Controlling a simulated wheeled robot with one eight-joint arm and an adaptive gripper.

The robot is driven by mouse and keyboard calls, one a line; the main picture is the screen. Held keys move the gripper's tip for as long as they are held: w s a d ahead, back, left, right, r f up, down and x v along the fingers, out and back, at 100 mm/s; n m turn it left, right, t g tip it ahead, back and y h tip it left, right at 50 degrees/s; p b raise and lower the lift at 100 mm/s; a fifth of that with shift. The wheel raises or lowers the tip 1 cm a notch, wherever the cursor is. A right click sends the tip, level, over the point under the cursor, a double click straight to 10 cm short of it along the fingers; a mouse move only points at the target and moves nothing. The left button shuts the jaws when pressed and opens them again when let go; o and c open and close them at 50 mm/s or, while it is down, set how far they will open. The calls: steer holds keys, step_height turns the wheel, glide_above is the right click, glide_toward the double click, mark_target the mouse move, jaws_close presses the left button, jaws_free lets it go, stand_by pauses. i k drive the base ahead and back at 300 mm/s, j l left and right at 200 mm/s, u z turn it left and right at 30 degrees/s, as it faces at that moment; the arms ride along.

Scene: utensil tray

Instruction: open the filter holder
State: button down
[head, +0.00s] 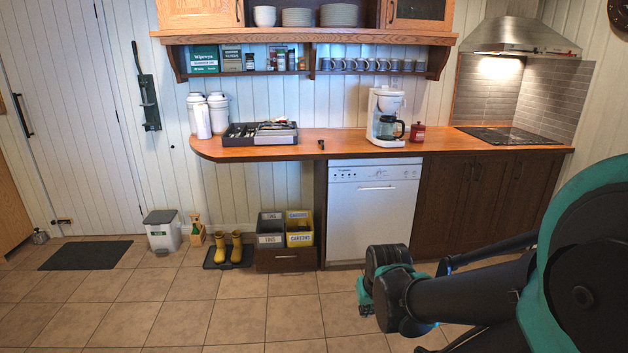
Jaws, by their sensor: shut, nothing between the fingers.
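A white coffee maker (376,115) stands upright on the wooden counter, right of the middle in the head view. Its dark-handled glass carafe (390,130) sits in its lower part. The filter holder section is the white upper body above the carafe; it is too small to tell whether the holder is open or shut. My dark and teal arm fills the lower right, low in front of the cabinets and well apart from the coffee maker. I cannot make out my gripper's fingers among the arm parts.
A red canister (417,133) stands close to the coffee maker's right. A small dark object (321,145) lies on the counter (340,136) to its left. The dishwasher (372,210) is below. Tiled floor (240,315) is clear in front.

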mark_target(387, 105)
steer(key=i+z, duration=0.3)
steer(key=i, duration=0.25)
steer(key=i+j+z, duration=0.1)
steer(key=i+z, duration=0.15)
steer(key=i, duration=0.25)
steer(key=i+j+z, duration=0.3)
steer(key=i, duration=0.25)
steer(key=i+l+z, duration=0.3)
steer(key=i+z, duration=0.25)
steer(key=i, duration=0.3)
